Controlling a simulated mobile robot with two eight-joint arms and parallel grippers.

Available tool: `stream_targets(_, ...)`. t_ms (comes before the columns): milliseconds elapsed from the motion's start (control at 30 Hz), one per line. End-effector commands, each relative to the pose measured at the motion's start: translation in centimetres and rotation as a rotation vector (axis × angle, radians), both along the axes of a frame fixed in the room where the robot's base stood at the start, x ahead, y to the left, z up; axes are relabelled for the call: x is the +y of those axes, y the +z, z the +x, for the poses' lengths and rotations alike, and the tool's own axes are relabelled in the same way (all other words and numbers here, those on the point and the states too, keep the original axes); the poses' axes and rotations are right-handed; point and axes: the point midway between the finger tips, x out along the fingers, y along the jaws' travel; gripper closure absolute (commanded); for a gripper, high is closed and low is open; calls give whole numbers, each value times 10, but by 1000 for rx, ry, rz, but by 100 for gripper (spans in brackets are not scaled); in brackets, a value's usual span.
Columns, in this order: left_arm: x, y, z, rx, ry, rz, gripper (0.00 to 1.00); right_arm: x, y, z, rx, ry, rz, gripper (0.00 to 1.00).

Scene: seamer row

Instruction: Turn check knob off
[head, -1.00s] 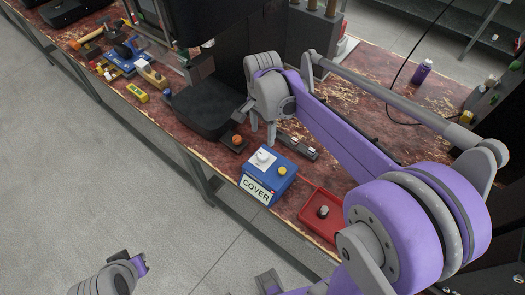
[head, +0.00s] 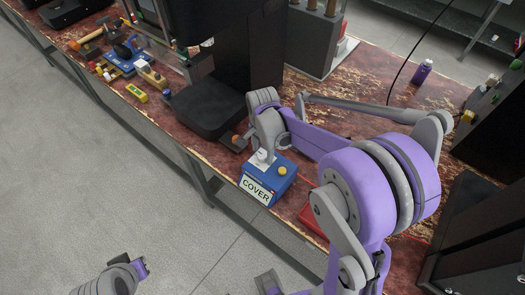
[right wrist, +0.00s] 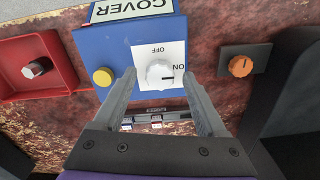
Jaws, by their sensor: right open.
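The check knob (right wrist: 159,75) is a white round knob on a white plate marked OFF and ON. Its dark pointer line points to the ON side in the right wrist view. It sits on a blue box (head: 262,187) labelled COVER, with a yellow button (right wrist: 103,77) beside the plate. My right gripper (right wrist: 160,80) is open, its two fingers on either side of the knob; whether they touch it I cannot tell. In the head view my right gripper (head: 264,157) is at the knob and partly hides it. My left gripper (head: 138,268) is at the bottom left, away from the bench.
An orange knob on a dark box (right wrist: 243,66) stands to one side. A red tray (right wrist: 62,75) with a grey knob (right wrist: 38,68) lies on the other side. A black machine base (head: 205,108) and a purple bottle (head: 422,71) stand on the bench (head: 355,75).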

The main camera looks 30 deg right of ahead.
Motion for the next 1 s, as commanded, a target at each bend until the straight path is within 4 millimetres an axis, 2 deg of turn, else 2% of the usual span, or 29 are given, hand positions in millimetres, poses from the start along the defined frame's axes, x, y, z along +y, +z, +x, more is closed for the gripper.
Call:
stream_targets(67,0,0,0,0,0,0,100,0,0,0,0,0,0,26)
stream_targets(467,0,0,0,0,0,0,100,0,0,0,0,0,0,98)
stream_targets(767,0,-1,0,0,0,0,100,0,0,0,0,16,0,100)
stream_targets(1000,0,-5,-1,2,0,0,100,0,0,0,0,118,0,100)
